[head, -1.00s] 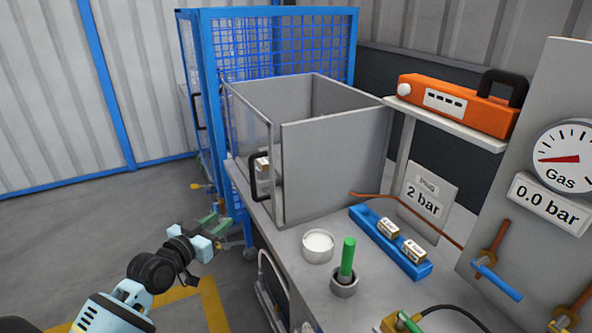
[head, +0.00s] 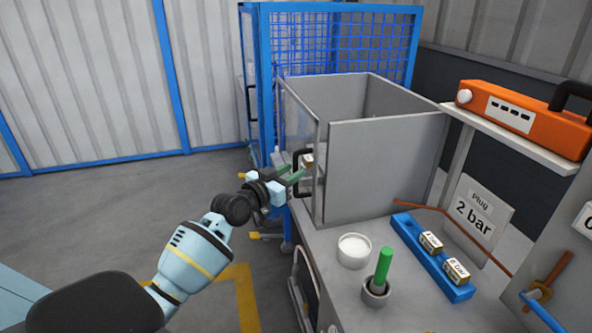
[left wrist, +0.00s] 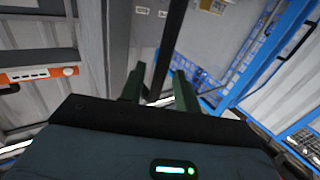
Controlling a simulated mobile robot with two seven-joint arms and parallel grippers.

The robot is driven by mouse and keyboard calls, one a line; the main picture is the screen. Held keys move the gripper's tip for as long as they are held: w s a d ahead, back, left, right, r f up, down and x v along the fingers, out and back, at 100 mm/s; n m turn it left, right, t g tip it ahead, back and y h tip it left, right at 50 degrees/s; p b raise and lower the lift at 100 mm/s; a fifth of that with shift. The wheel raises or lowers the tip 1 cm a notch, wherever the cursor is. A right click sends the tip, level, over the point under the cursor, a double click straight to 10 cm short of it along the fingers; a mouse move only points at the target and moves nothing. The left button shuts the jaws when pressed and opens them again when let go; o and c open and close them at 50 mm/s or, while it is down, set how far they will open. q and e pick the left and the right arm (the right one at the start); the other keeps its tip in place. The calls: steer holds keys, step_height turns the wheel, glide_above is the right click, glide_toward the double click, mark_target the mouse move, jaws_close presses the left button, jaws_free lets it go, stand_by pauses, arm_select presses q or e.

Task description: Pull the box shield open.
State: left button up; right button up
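The box shield (head: 298,121) is a clear panel on the left side of a grey open-topped box (head: 385,165). It looks closed against the box. Its black handle (head: 296,160) faces left. My left gripper (head: 293,172) has its green fingers right at the handle. In the left wrist view the fingers (left wrist: 158,85) are apart, and a dark bar (left wrist: 168,45), seemingly the handle, runs up between them. I cannot tell whether either finger touches it. My right gripper is in neither view.
A white cup (head: 353,251), a green rod in a small pot (head: 376,290) and a blue block with labelled parts (head: 432,258) stand on the bench right of the gripper. A blue mesh cage (head: 340,50) stands behind the box. Open floor lies left.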

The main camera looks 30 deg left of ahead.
arm_select(q)
steer(key=shift+w+d, duration=0.15)
steer(key=shift+w, duration=1)
jaws_close()
